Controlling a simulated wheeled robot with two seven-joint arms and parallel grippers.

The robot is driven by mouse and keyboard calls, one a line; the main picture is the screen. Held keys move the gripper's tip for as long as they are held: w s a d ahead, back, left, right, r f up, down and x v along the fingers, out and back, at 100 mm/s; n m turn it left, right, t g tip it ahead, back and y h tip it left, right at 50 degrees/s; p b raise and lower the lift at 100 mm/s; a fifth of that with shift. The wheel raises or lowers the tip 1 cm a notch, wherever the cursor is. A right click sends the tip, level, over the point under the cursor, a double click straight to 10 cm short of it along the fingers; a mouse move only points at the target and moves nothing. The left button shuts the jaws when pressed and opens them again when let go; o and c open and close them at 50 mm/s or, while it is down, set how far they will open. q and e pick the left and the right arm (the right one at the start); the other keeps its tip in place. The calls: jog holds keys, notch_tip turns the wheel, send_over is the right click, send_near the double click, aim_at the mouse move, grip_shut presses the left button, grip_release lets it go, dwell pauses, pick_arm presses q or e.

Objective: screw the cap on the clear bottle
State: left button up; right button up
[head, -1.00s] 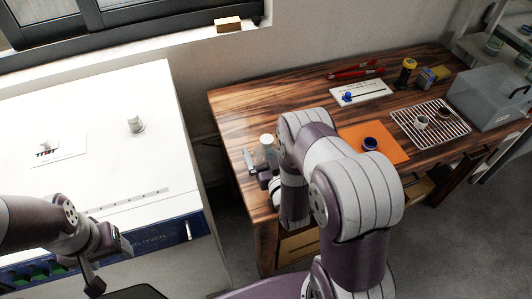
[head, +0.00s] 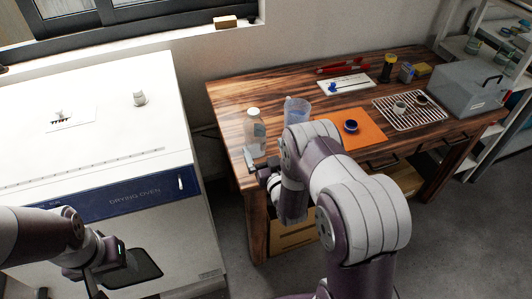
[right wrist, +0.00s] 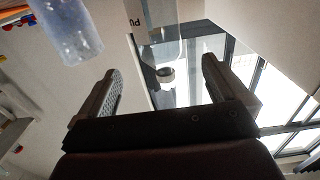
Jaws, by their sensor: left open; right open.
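The clear bottle (head: 254,130) stands upright near the left edge of the wooden desk, with a pale top; I cannot tell whether that top is the cap. My left gripper (head: 95,285) is open and empty in front of the drying oven, partly cut off.
A bluish clear beaker (head: 297,111) stands right of the bottle, close to my right arm. Farther right are an orange mat (head: 365,134) with a dark blue round item (head: 351,126), a wire rack (head: 412,122) and a grey box (head: 478,90). The drying oven (head: 135,205) stands left of the desk.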

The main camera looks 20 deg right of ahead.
jog(key=g, duration=0.1)
jog(key=w+r+g, duration=0.1)
jog(key=g, duration=0.1)
jog(key=shift+w+a, duration=0.15)
jog(key=shift+a, duration=0.25)
jog(key=s+a+r+g, duration=0.2)
jog(key=s+g, duration=0.4)
jog(key=s, duration=0.6)
jog(key=s+a+r+g, duration=0.1)
jog(key=s+r+g, duration=0.3)
jog(key=s, duration=0.9)
jog(key=g, duration=0.3)
jog(key=shift+s+a+n+g+y, duration=0.3)
jog(key=shift+a, duration=0.05)
notch_tip(320, 180, up, 6)
jog(key=p, duration=0.6)
